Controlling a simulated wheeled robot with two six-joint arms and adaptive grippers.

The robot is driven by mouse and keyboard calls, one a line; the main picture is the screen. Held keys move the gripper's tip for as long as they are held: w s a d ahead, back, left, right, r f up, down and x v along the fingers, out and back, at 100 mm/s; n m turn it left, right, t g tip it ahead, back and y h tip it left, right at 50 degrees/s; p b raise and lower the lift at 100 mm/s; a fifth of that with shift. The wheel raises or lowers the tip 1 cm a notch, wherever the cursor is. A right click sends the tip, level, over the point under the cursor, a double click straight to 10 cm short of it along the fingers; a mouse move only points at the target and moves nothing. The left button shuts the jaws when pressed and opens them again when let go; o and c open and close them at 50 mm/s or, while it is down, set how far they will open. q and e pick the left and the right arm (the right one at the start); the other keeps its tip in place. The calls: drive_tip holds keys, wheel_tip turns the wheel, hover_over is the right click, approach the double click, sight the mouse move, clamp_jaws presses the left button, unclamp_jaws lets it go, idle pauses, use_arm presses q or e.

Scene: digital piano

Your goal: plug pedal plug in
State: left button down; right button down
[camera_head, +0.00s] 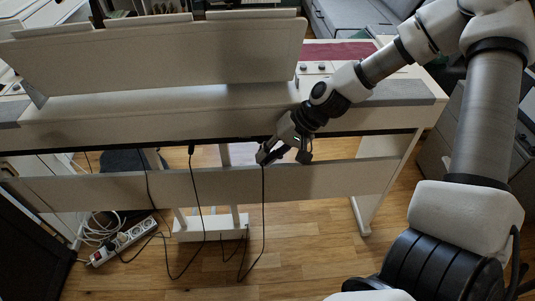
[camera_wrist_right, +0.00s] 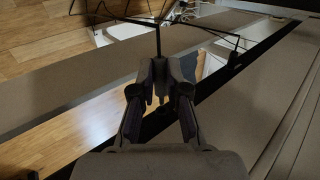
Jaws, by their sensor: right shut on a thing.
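The digital piano (camera_head: 160,120) is seen from behind and above, with its dark underside edge showing in the head view. My right gripper (camera_head: 268,155) is just below that edge, right of the piano's middle. It is shut on the pedal plug, which is mostly hidden between the fingers. The thin black pedal cable (camera_head: 263,210) hangs from the fingertips to the floor. In the right wrist view the fingertips (camera_wrist_right: 159,80) are together and the cable (camera_wrist_right: 158,40) runs out from them. The socket cannot be made out. My left gripper is not in view.
Another black plug (camera_head: 191,148) sits at the piano's underside, left of my gripper; it also shows in the wrist view (camera_wrist_right: 235,60). A crossbar (camera_head: 330,180) runs below the gripper. The white pedal unit (camera_head: 205,228) and power strip (camera_head: 122,240) are on the floor.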

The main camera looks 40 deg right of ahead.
use_arm(q)
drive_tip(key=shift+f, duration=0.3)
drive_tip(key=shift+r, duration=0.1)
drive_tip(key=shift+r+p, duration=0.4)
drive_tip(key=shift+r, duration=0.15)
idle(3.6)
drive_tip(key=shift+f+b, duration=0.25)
drive_tip(key=shift+b, duration=0.05)
idle(1.7)
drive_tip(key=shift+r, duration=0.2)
